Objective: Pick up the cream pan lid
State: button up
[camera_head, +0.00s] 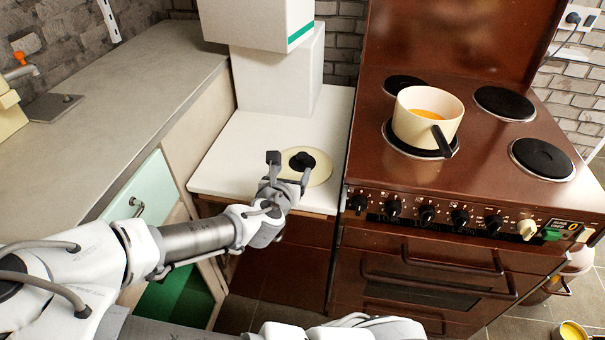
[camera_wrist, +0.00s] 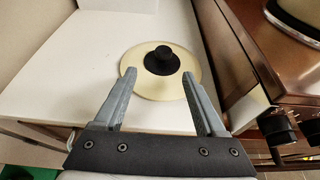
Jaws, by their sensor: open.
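The cream pan lid (camera_head: 318,172) lies flat on the white countertop beside the stove, with a black round knob on its top. It also shows in the wrist view (camera_wrist: 138,84), with its knob up and ahead of my fingertips. My gripper (camera_head: 289,167) is open and empty. Its two fingers point toward the lid, one toward each side of the knob as the wrist view shows. The near part of the lid shows between the fingers. I cannot tell the exact height of the fingertips over the lid.
A cream pan (camera_head: 410,125) with orange contents stands on the brown stove (camera_head: 460,175), its black handle toward the front. White boxes (camera_head: 280,75) stand behind the lid. A grey worktop (camera_head: 120,85) is at left. White counter around the lid is clear.

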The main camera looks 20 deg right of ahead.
aim_at(301, 158)
jog(key=shift+w+d+f+b, duration=0.15)
jog(key=shift+d+f+b, duration=0.05)
jog(key=shift+f+b, duration=0.2)
jog(key=shift+d+r+b+x, duration=0.15)
jog(key=shift+b+x, duration=0.55)
jog(key=shift+x, duration=0.95)
jog(key=shift+d+r+b+x, duration=0.1)
jog(key=shift+r+b+x, duration=0.15)
jog(key=shift+b+x, duration=0.95)
jog(key=shift+r+b+x, duration=0.2)
jog(key=shift+b+x, duration=0.05)
jog(key=shift+x, duration=1.85)
jog(key=shift+w, duration=0.1)
grip_shut()
